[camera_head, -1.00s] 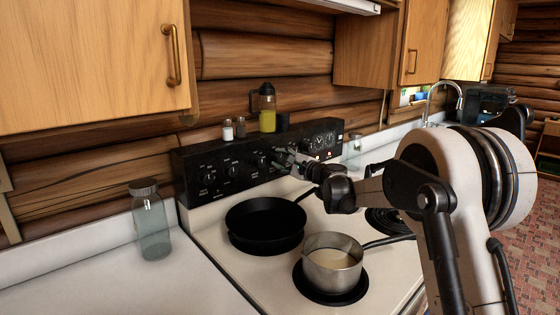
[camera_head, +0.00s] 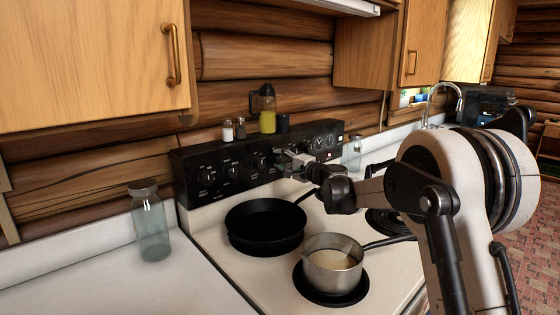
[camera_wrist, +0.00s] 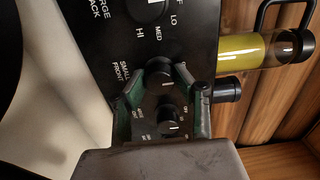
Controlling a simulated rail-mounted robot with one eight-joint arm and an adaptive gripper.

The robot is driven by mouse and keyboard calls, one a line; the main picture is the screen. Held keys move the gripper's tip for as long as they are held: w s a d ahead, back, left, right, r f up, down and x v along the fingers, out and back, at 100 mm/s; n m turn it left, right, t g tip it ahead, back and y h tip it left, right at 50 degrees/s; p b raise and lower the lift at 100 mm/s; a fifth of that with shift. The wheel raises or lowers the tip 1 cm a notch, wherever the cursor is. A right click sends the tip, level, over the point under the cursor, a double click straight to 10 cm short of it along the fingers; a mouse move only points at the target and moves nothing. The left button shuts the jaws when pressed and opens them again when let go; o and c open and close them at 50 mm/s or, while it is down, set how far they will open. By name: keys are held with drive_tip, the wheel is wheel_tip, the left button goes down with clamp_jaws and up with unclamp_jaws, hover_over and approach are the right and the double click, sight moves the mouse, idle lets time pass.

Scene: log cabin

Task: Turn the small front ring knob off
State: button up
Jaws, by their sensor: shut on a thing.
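The small front knob (camera_wrist: 158,70) is a dark round knob on the stove's black control panel (camera_head: 225,158), beside the printed words SMALL FRONT in the wrist view. My gripper (camera_wrist: 161,81) is shut on this knob, with one green-padded finger on each side of it. In the head view my gripper (camera_head: 282,160) is at the panel, and its fingers hide the knob there. A second knob (camera_wrist: 170,120) lies between the fingers, nearer my palm, untouched as far as I can see.
A black frying pan (camera_head: 265,238) and a steel saucepan (camera_head: 333,275) stand on the stove below my arm. Shakers (camera_head: 228,131) and a yellow-filled bottle (camera_head: 267,110) stand on the panel top. A glass jar (camera_head: 151,222) is on the left counter.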

drive_tip(key=o, duration=1.1)
drive_tip(key=shift+d, duration=0.15)
drive_tip(key=v, duration=1.2)
